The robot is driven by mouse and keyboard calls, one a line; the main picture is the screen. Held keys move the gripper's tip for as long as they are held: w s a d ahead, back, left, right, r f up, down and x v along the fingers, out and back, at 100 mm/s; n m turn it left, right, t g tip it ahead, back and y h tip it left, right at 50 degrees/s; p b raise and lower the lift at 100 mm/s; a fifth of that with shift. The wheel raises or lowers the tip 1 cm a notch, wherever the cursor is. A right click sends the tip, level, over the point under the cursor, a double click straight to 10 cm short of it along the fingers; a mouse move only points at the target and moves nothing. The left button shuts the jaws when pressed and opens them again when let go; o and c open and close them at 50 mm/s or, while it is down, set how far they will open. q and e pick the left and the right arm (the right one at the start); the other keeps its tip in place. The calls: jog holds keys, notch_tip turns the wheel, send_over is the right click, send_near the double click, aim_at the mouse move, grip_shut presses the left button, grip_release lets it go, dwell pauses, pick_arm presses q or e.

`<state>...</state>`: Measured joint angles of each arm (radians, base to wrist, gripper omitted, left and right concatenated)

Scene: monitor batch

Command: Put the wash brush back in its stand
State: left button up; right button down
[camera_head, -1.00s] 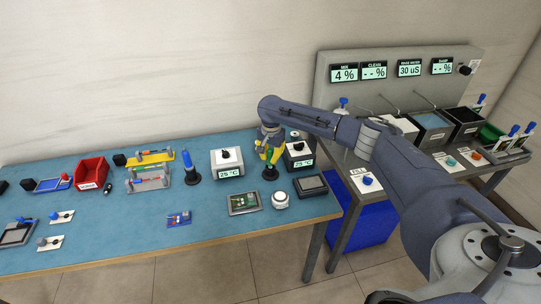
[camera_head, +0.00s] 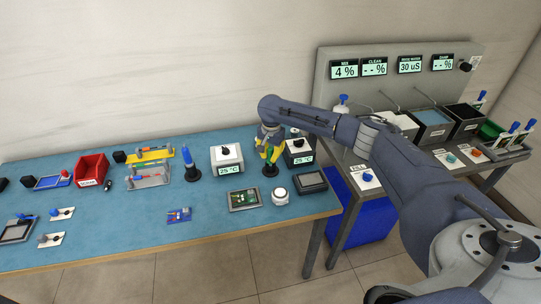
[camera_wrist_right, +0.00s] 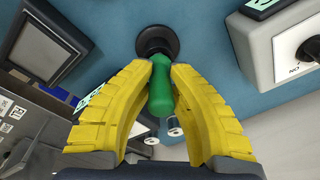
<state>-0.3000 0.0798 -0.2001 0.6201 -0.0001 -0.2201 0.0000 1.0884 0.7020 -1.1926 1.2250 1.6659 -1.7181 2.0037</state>
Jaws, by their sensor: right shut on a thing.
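The wash brush shows as a green handle (camera_wrist_right: 161,88) between the yellow fingers of my right gripper (camera_wrist_right: 160,80), which is shut on it. In the wrist view its far end meets or overlaps a round black stand (camera_wrist_right: 157,41); I cannot tell whether it is seated. In the head view my right gripper (camera_head: 269,146) is above the black stand (camera_head: 270,171) on the blue table, with the handle upright and partly hidden by the fingers. My left gripper is not in view.
White boxes with dials stand left (camera_head: 227,160) and right (camera_head: 298,153) of the gripper. A blue-handled tool (camera_head: 189,160) stands farther left.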

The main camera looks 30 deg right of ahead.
jog(key=shift+f, duration=0.5)
